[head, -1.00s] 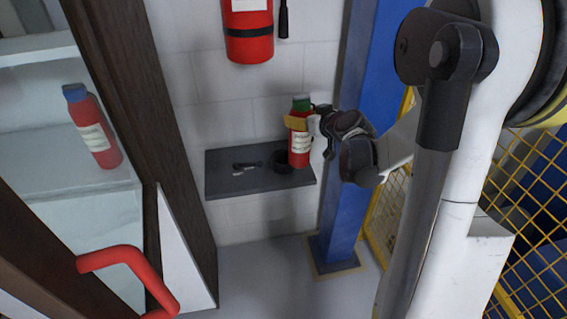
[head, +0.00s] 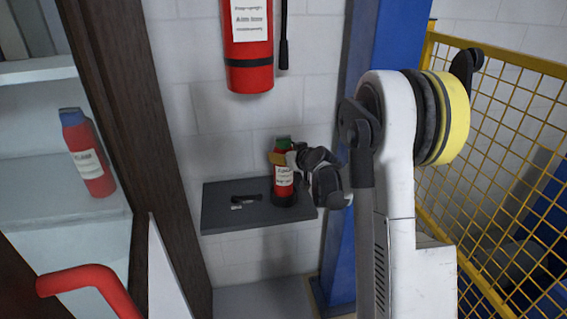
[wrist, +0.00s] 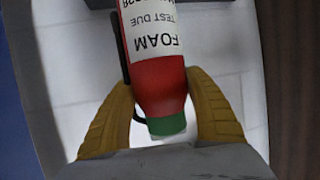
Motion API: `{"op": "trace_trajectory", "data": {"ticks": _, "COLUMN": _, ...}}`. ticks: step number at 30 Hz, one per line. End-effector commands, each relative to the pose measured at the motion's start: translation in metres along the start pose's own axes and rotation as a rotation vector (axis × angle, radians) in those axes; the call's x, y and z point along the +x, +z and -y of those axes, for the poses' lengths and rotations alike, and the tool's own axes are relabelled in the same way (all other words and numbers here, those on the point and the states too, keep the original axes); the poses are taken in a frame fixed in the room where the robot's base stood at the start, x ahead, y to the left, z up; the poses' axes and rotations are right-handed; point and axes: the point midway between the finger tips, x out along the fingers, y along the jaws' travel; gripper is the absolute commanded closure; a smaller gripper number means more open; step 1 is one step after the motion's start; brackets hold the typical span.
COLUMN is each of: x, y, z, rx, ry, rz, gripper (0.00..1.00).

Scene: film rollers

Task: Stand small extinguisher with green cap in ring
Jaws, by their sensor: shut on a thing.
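The small red extinguisher with the green cap (head: 284,177) stands upright over the dark shelf in the head view, its base at the black ring (head: 285,198). The ring's rim shows around its lower end, and I cannot tell whether the base touches the bottom. My gripper (head: 283,158) is shut on the extinguisher's upper part, just under the cap. In the wrist view the yellow fingers (wrist: 160,105) stand on both sides of the red body (wrist: 160,82), with the green cap nearest my palm. The ring is hidden in the wrist view.
The grey shelf (head: 225,214) carries a small black item (head: 246,198) left of the ring. A large extinguisher (head: 249,72) hangs above. A blue-capped extinguisher (head: 87,155) stands in the open cabinet at left. A blue post (head: 375,60) and yellow mesh fence (head: 495,110) are at right.

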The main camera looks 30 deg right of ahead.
Motion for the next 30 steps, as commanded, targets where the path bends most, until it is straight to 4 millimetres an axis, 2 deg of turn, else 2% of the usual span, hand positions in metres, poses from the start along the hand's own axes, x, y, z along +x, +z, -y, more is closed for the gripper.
{"op": "trace_trajectory", "data": {"ticks": 1, "x": 0.005, "y": 0.011, "z": 0.0, "rx": 0.001, "ry": 0.001, "rz": -0.001, "gripper": 0.8}}
{"op": "trace_trajectory", "data": {"ticks": 4, "x": 0.009, "y": 0.02, "z": 0.0, "rx": 0.0, "ry": 0.001, "rz": -0.001, "gripper": 0.8}}
{"op": "trace_trajectory", "data": {"ticks": 16, "x": 0.009, "y": 0.023, "z": 0.0, "rx": 0.0, "ry": 0.001, "rz": -0.001, "gripper": 0.8}}
{"op": "trace_trajectory", "data": {"ticks": 17, "x": 0.009, "y": 0.023, "z": 0.0, "rx": 0.0, "ry": 0.0, "rz": 0.0, "gripper": 0.3}}
{"op": "trace_trajectory", "data": {"ticks": 18, "x": 0.009, "y": 0.023, "z": 0.0, "rx": 0.0, "ry": 0.0, "rz": 0.0, "gripper": 0.18}}
{"op": "trace_trajectory", "data": {"ticks": 30, "x": 0.006, "y": 0.018, "z": 0.0, "rx": 0.0, "ry": 0.0, "rz": 0.0, "gripper": 0.17}}
